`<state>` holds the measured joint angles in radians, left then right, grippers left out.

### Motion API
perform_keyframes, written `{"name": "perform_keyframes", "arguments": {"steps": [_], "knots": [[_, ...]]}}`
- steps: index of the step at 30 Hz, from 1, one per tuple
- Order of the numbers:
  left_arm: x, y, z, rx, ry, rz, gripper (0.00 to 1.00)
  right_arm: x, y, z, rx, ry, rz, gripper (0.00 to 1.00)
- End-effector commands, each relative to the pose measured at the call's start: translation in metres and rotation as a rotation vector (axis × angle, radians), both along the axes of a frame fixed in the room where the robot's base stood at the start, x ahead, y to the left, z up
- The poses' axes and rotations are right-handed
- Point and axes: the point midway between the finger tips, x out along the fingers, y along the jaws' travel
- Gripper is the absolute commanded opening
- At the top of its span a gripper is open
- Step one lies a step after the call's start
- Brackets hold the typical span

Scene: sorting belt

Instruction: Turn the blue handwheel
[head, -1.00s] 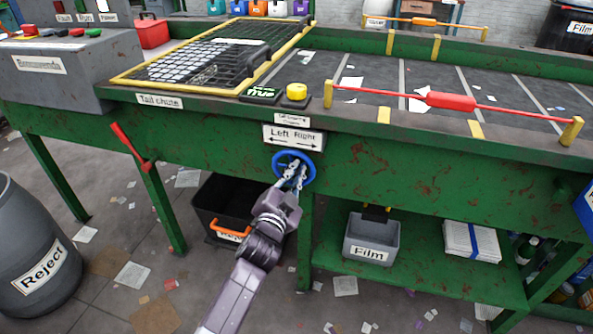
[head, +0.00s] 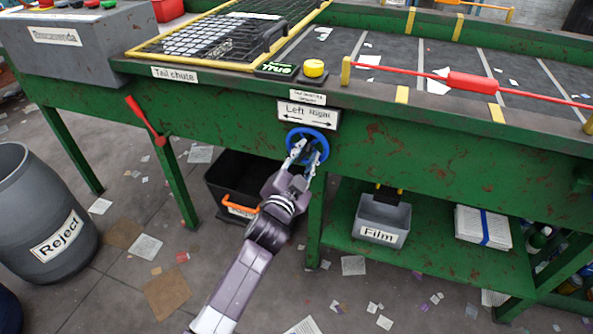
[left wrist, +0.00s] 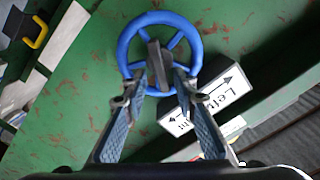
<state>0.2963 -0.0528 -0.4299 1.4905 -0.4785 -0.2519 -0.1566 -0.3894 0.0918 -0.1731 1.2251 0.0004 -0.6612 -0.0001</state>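The blue handwheel (head: 308,131) is mounted on the green front panel of the belt frame, below a white "Left Right" sign (head: 308,114) with arrows. My left gripper (head: 306,155) is in front of the wheel. Its two fingers are spread, with a gap between them. In the left wrist view the wheel's blue rim (left wrist: 197,45) and spokes show ahead, with a dark piece at the hub. The fingertips (left wrist: 158,88) lie on either side of the wheel's lower part; I cannot tell whether they touch it. My right gripper is not in view.
A grey Film bin (head: 382,217) sits on the lower shelf. A grey Reject barrel (head: 40,210) stands at the left. A yellow button (head: 314,68) is above the sign.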

Motion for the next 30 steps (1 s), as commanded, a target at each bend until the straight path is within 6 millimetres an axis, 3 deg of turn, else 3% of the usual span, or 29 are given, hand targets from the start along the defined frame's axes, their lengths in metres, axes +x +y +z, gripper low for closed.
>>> {"name": "perform_keyframes", "arguments": {"steps": [15,21,30], "knots": [[-0.087,0.031,-0.003,0.001,0.007,0.004,0.26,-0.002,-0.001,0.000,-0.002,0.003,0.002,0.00],[-0.100,0.036,-0.003,0.002,0.007,0.005,0.26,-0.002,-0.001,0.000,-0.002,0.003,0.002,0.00],[-0.101,0.036,-0.003,0.002,0.006,0.005,0.26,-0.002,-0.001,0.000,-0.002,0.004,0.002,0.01]]}}
